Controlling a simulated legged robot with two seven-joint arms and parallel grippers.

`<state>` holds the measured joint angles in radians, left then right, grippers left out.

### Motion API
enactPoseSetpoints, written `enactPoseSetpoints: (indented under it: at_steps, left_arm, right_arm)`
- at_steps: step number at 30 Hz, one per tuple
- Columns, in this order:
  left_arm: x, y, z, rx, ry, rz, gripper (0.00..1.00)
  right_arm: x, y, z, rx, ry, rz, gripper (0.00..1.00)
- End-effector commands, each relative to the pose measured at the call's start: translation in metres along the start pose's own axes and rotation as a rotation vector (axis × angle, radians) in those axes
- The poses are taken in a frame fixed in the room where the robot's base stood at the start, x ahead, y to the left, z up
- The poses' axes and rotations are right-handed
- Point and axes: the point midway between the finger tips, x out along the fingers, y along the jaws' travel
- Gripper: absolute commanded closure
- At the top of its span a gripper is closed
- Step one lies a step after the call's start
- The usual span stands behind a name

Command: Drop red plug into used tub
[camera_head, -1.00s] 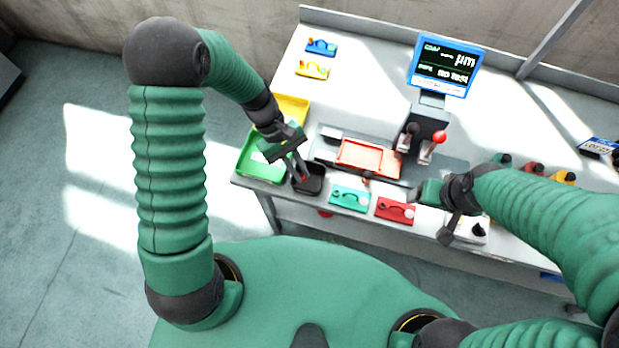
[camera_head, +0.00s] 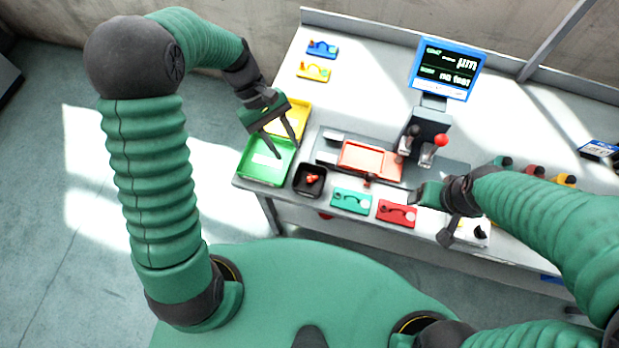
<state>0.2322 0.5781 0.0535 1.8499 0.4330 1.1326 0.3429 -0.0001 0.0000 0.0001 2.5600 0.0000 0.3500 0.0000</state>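A small red plug (camera_head: 312,179) lies inside a small black tub (camera_head: 299,188) at the front left of the bench. My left gripper (camera_head: 287,148) is open and empty, its two fingers spread above the green tray (camera_head: 250,174) and the yellow tray's edge, up and left of the black tub. My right gripper (camera_head: 424,195) is at the bench's front edge, right of the red plate. Its fingers are too small and overlapped to tell whether they are open.
A yellow tray (camera_head: 299,112) stands behind the green one. Teal (camera_head: 351,201) and red (camera_head: 396,213) plates lie along the front edge.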

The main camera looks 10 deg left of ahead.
Motion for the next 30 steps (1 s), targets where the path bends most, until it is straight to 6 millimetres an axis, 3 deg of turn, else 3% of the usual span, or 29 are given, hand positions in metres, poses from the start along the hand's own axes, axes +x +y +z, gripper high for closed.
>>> enactPoseSetpoints:
  at_steps: [3, 6, 11, 25, 30]
  left_arm:
    - [-0.033, 0.001, -0.001, 0.0, 0.004, 0.001, 0.63]
    - [-0.051, 0.001, 0.0, 0.0, 0.002, 0.0, 0.63]
    - [-0.066, 0.001, 0.0, -0.001, 0.0, -0.001, 0.63]
    - [-0.064, -0.001, 0.002, 0.013, 0.017, -0.009, 0.63]
    - [-0.038, -0.028, 0.01, 0.229, 0.253, -0.104, 0.63]
  right_arm:
    - [0.0, 0.0, 0.0, 0.0, 0.0, 0.0, 0.24]
    - [0.0, 0.0, 0.0, 0.0, 0.0, 0.0, 0.24]
    - [0.0, 0.0, 0.0, 0.0, 0.0, 0.0, 0.24]
    - [0.0, 0.0, 0.0, 0.0, 0.0, 0.0, 0.24]
    - [0.0, 0.0, 0.0, 0.0, 0.0, 0.0, 0.24]
